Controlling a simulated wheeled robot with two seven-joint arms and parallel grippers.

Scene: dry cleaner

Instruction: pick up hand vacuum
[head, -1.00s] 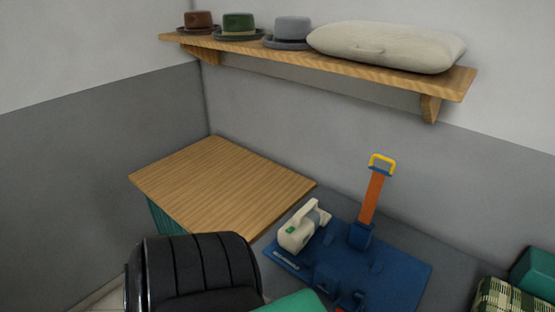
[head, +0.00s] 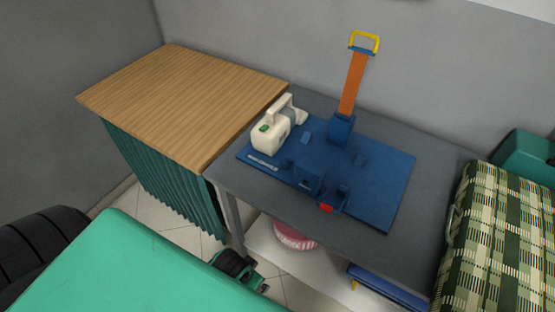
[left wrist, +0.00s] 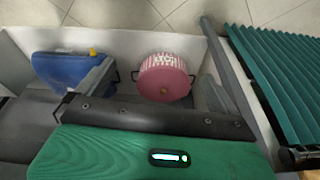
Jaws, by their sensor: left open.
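The hand vacuum (head: 270,137) is a cream, boxy device with a top handle, a green button and a greyish clear part. It rests on the left part of a blue board (head: 385,200) on the grey table. My left gripper (head: 240,270) is low in the head view, below the table top and in front of the table, apart from the vacuum. It is open, and nothing shows in it. The left wrist view shows green and dark parts of my own arm, and no vacuum. My right gripper is out of view.
An orange upright with a yellow handle (head: 363,42) stands behind the vacuum's right. Blue blocks (head: 308,178) sit on the board. A wooden-topped counter (head: 185,95) adjoins at left, a plaid case (head: 495,240) at right. A pink basket (left wrist: 163,78) is on the lower shelf.

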